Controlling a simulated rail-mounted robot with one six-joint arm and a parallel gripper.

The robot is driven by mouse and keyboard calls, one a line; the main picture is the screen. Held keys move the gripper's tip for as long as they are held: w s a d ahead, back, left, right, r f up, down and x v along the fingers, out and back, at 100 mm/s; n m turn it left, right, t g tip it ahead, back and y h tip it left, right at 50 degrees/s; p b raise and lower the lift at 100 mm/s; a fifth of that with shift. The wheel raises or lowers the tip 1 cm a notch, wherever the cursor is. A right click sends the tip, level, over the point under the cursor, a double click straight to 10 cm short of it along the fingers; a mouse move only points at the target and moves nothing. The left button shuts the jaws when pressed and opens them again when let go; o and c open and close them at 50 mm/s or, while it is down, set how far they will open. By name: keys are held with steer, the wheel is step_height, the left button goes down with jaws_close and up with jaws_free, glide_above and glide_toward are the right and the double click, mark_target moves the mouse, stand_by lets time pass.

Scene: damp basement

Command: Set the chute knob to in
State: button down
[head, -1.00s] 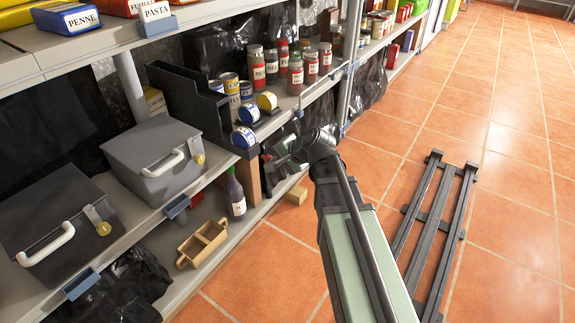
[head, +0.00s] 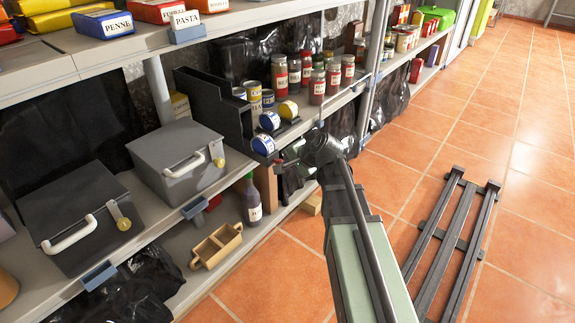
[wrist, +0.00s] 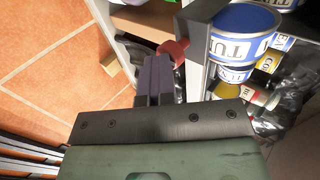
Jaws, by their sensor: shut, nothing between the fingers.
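The chute (head: 212,105) is a dark grey can dispenser on the shelf, with blue-and-white and yellow cans at its front. In the wrist view its dark front end (wrist: 198,38) stands beside a large can marked TU. A red knob (wrist: 176,50) shows just past my fingertips, below the chute's front end; my fingers partly cover it.
Bottles and jars (head: 318,80) stand right of the chute. Two grey lidded boxes (head: 178,158) sit left of it. A dark bottle (head: 251,200) and a wooden caddy (head: 216,246) are on the lower shelf. Black rails (head: 455,235) lie on the open tiled floor.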

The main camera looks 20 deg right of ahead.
steer(key=s+d+f+p+v, duration=0.1)
steer(key=f+p+v, duration=0.1)
steer(key=p+v, duration=0.5)
steer(key=v, duration=0.6)
steer(key=shift+s, duration=0.25)
steer(key=s+a+f+n+g+h, duration=0.35)
steer(key=s+n+g, duration=0.25)
steer(key=s+n, duration=0.2)
steer(key=s+a+n+g+h+p, duration=0.2)
steer(key=s+a+n, duration=0.15)
steer(key=a, duration=0.55)
step_height(320, 180, up, 38)
steer(key=p, duration=3.7)
steer(key=shift+w+f+p, duration=0.15)
steer(key=shift+w+p, duration=0.15)
steer(key=shift+w, duration=0.2)
